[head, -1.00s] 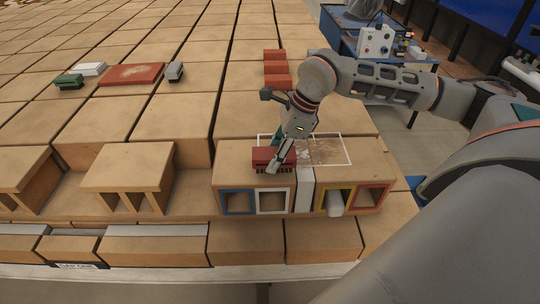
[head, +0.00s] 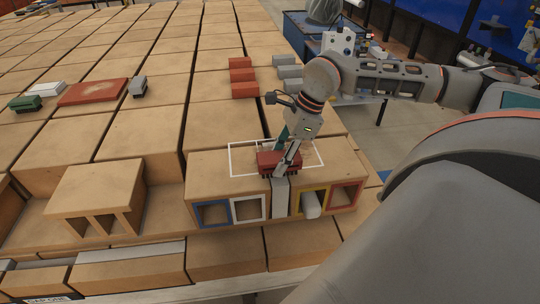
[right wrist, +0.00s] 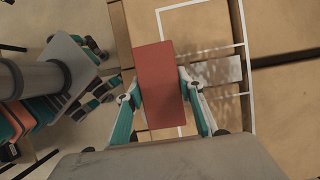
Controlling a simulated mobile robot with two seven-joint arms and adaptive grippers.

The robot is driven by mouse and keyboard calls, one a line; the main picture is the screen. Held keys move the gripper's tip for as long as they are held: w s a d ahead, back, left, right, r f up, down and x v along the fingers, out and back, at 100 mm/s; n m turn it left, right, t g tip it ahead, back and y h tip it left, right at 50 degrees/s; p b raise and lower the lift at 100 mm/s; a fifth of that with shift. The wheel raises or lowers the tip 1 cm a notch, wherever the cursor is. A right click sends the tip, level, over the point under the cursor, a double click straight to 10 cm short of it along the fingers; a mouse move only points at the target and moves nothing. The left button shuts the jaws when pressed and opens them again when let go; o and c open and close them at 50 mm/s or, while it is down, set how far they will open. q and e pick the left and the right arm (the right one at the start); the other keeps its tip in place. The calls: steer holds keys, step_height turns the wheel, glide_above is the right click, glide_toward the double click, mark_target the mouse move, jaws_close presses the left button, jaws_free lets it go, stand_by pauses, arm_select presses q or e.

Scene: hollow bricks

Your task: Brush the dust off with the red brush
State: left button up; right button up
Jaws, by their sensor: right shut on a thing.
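The red brush (head: 279,163) is upright, bristles down, on the top of the hollow brick (head: 215,172) at the front edge, above the grey strip between the white-rimmed and yellow-rimmed openings. It also shows in the right wrist view (right wrist: 158,85) as a red block between two fingers. My right gripper (head: 285,152) is shut on the brush from above. A white outline (head: 232,155) marks part of the brick's top. Pale dusty speckles (right wrist: 205,48) show inside this outline in the right wrist view. The brush and gripper hide part of the outlined area. My left gripper is not in view.
Several red blocks (head: 243,77) and grey blocks (head: 288,72) lie behind the brick. A red slab (head: 93,92), a green block (head: 26,103) and a grey block (head: 137,86) lie on the left. A blue bench (head: 305,38) stands behind. A raised brick (head: 95,190) stands left.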

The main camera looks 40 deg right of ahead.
steer(key=shift+d+f, duration=0.1)
steer(key=shift+f, duration=0.2)
stand_by(0.4)
steer(key=shift+f+b, duration=0.35)
steer(key=shift+b, duration=0.15)
steer(key=shift+f, duration=0.15)
steer(key=shift+w+d, duration=0.25)
steer(key=shift+w, duration=0.15)
steer(key=shift+w+d+r+p, duration=0.1)
steer(key=shift+w+d+p, duration=0.15)
steer(key=shift+w+d, duration=0.35)
steer(key=shift+w+d+r+p, duration=0.1)
steer(key=shift+w+d+p, duration=0.15)
steer(key=shift+w, duration=0.6)
steer(key=shift+w+d+p, duration=0.2)
steer(key=shift+w+d, duration=0.25)
steer(key=shift+w, duration=0.25)
steer(key=shift+w+d+f+p, duration=0.1)
steer(key=shift+w+d+p, duration=0.1)
steer(key=shift+w+d, duration=0.35)
steer(key=shift+w+d+f+p, duration=0.1)
steer(key=shift+w+d+p, duration=0.15)
steer(key=shift+w, duration=0.5)
